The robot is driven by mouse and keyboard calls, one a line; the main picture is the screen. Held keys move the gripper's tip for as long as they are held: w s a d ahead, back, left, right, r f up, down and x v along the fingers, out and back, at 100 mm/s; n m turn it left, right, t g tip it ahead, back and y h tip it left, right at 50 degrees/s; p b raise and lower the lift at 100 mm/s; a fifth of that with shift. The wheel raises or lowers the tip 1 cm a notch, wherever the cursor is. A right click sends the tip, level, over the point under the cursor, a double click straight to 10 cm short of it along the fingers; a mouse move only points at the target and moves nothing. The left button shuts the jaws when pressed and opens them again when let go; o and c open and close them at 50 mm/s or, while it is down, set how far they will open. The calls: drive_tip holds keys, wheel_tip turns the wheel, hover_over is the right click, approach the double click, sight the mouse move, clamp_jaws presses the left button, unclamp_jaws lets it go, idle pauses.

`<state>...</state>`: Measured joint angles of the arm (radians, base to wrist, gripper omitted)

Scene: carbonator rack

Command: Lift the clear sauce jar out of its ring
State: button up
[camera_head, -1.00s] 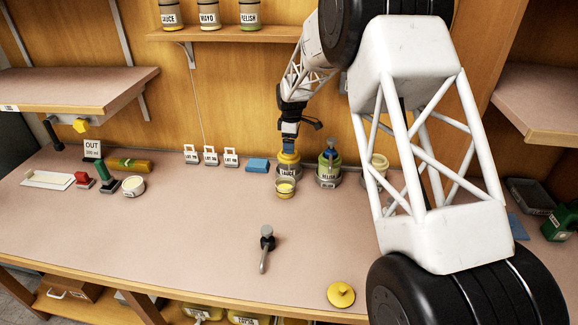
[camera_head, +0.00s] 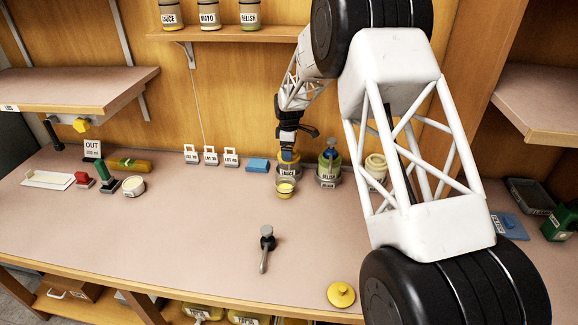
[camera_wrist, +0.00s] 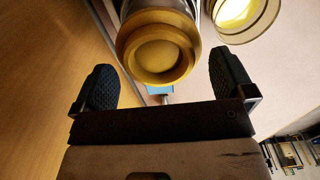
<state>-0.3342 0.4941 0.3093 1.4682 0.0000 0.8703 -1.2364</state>
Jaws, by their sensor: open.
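The sauce jar (camera_head: 289,168) stands upright at the back of the counter, in its ring with a SAUCE label. My gripper (camera_head: 289,154) is directly above and around its top and hides part of it. In the wrist view, the jar's round yellow top (camera_wrist: 160,56) lies between the two dark, spread fingers of my gripper (camera_wrist: 163,62). A gap shows on each side, so the fingers do not appear to touch it. The jar's lower body and the ring are mostly hidden in the wrist view.
A small cup of yellow sauce (camera_head: 285,189) stands just in front of the jar.

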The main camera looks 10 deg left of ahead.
drive_tip(key=shift+f, duration=0.1)
drive_tip(key=shift+f, duration=2.5)
drive_tip(key=shift+c, duration=0.3)
drive_tip(key=c, duration=0.6)
drive_tip(key=shift+o, duration=0.2)
drive_tip(key=shift+r, duration=0.1)
drive_tip(key=shift+r, duration=4.95)
